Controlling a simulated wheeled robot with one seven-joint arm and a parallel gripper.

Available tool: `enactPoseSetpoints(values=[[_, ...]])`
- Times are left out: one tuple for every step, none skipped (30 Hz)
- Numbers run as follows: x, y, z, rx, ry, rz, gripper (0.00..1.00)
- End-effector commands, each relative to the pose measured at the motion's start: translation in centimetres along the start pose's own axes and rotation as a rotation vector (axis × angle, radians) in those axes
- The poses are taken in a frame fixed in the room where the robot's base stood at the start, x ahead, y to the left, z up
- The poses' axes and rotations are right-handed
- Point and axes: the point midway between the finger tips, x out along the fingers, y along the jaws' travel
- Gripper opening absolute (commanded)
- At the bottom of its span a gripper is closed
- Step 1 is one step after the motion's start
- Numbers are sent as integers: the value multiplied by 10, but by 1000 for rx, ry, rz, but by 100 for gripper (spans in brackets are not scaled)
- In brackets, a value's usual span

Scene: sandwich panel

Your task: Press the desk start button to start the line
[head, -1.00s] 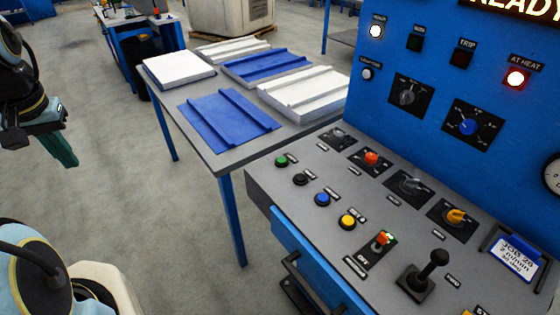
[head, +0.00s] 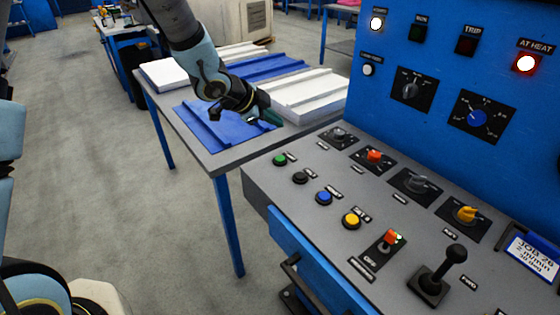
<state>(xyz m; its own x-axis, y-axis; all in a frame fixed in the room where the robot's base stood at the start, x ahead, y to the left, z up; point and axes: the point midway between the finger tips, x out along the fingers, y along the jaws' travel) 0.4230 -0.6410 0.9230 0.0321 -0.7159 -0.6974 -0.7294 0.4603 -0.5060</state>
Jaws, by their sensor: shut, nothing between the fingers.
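The grey control desk (head: 262,189) stands at the right with a row of round push buttons along its left side. They are a green button (head: 280,159), a black button (head: 300,177), a blue button (head: 324,197) and a yellow button (head: 351,220). Their small labels are too blurred to read, so I cannot tell by wording which is start. My gripper (head: 272,118) is shut and empty. In the picture it is above the green button, over the table side of the desk, apart from every button.
A table (head: 213,163) with blue and white panels (head: 290,97) stands behind the desk. The blue upright panel (head: 450,50) shows AT HEAT lit. Open floor lies to the left.

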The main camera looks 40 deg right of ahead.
Motion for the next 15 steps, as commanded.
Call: enactPoseSetpoints(values=[[1, 1, -2, 6, 5, 2, 0], [1, 1, -2, 8, 6, 2, 0], [1, 1, -2, 8, 6, 2, 0], [1, 1, -2, 8, 6, 2, 0], [1, 0, -2, 7, 5, 2, 0], [1, 0, -2, 7, 5, 2, 0], [1, 0, -2, 6, 5, 2, 0], [1, 0, -2, 6, 4, 1, 0], [1, 0, -2, 5, 4, 2, 0], [1, 1, -1, 5, 4, 1, 0], [1, 1, -1, 5, 4, 1, 0], [2, 1, 0, 5, 3, 1, 0], [2, 2, 0, 5, 3, 1, 0], [3, 2, 1, 4, 3, 1, 0], [5, 3, 2, 4, 3, 1, 0]])
